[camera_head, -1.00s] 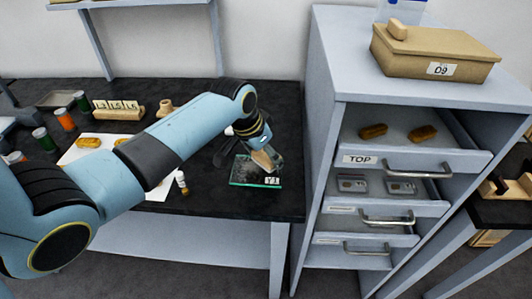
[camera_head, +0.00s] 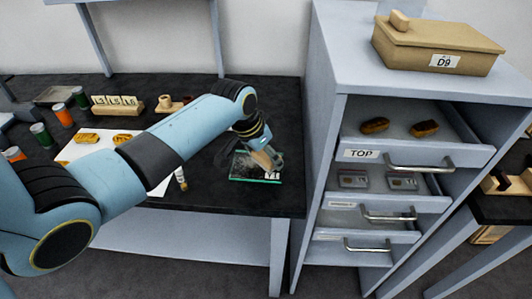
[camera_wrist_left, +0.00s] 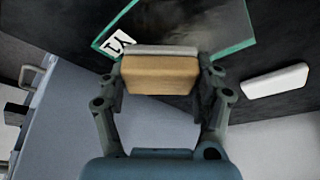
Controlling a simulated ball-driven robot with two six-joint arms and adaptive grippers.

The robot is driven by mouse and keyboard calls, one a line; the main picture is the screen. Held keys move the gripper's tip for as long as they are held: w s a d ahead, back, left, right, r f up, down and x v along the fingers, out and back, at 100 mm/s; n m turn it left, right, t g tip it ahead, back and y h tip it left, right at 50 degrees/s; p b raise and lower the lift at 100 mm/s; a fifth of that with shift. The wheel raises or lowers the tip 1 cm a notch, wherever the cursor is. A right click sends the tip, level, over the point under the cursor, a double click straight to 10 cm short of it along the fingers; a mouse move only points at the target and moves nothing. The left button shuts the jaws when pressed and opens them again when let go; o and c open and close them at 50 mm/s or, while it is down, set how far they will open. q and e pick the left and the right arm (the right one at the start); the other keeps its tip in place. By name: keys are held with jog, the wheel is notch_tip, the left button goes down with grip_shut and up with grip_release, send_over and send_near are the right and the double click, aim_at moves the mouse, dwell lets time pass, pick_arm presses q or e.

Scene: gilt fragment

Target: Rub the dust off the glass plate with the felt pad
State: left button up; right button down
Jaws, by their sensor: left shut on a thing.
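The glass plate (camera_head: 243,172) lies flat on the black bench near its front right. It has green edges, a greyish surface and a white label at its near right corner. It also shows in the left wrist view (camera_wrist_left: 190,22). My left gripper (camera_head: 262,150) is shut on the felt pad (camera_wrist_left: 160,76), a tan block with a grey layer along one side. The pad is over the label end of the plate. I cannot tell whether it touches the glass. The arm and gripper hide part of the plate. My right gripper is not in view.
A grey cabinet (camera_head: 330,160) with open drawers stands close right of the bench. A white block (camera_wrist_left: 275,80) lies beside the plate. A small bottle (camera_head: 181,178) stands left of the plate, near a white sheet (camera_head: 75,150) with gilt pieces.

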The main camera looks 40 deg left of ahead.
aim_at(254, 153)
pick_arm(q)
jog(key=shift+s+a+r+p, duration=0.2)
jog(key=shift+s+a+p, duration=0.3)
jog(key=shift+a+p, duration=0.3)
jog(key=shift+s+a, duration=0.4)
jog(key=shift+a, duration=0.3)
jog(key=shift+s+a+f+p, duration=0.1)
jog(key=shift+s+a+p, duration=0.4)
jog(key=shift+a, duration=0.35)
jog(key=shift+s+a+f+p, duration=0.1)
jog(key=shift+s+a+p, duration=0.35)
jog(key=shift+a, duration=0.4)
jog(key=shift+s, duration=0.1)
jog(key=shift+w+d+p, duration=0.2)
jog(key=shift+w+d, duration=0.4)
jog(key=shift+d, duration=0.35)
jog(key=shift+w+d+p, duration=0.15)
jog(key=shift+w+d, duration=0.4)
jog(key=shift+d, duration=0.4)
jog(key=shift+w+d+f, duration=0.1)
jog(key=shift+w+d, duration=0.25)
jog(key=shift+d, duration=0.35)
jog(key=shift+w+d, duration=0.35)
jog(key=shift+d, duration=0.3)
